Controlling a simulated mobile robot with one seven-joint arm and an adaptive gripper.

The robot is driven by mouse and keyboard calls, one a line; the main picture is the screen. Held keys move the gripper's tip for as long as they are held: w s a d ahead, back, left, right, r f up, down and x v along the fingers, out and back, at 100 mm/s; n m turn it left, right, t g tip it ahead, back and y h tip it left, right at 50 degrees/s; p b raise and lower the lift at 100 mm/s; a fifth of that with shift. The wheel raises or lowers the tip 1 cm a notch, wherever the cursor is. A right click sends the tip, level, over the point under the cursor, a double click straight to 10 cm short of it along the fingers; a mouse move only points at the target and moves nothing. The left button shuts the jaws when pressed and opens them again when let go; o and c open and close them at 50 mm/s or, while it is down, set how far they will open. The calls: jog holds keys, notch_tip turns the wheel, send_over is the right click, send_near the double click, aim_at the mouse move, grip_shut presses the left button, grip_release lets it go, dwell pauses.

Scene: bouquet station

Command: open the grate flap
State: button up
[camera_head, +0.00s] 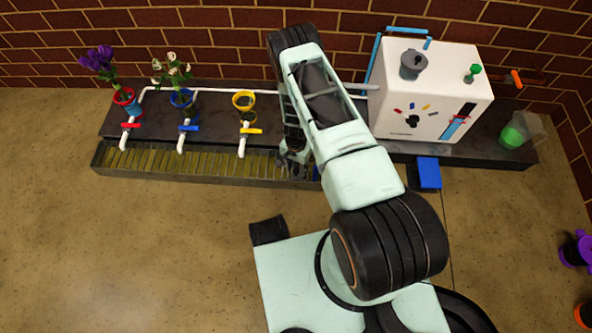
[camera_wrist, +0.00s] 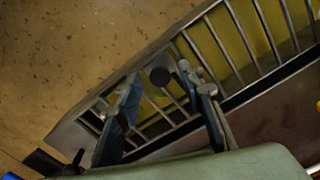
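The grate (camera_head: 190,164) is a row of metal bars over a yellowish trough along the front of the dark bench. In the wrist view its bars (camera_wrist: 222,58) run slantwise and appear to lie in their frame. My gripper (camera_head: 293,158) is over the grate's right part, pointing down. In the wrist view my gripper (camera_wrist: 168,110) has its fingers apart, with nothing held between them. Whether a finger touches the bars I cannot tell. My arm hides the grate's right end in the head view.
Purple flowers (camera_head: 98,60) and white flowers (camera_head: 173,72) stand in pots behind taps, beside an empty yellow pot (camera_head: 244,101). A white box (camera_head: 432,92) stands on the bench at right, with a blue block (camera_head: 429,173) in front. The floor at left is clear.

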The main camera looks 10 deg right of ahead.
jog(key=shift+f, duration=0.1)
jog(key=shift+c, duration=0.6)
grip_shut()
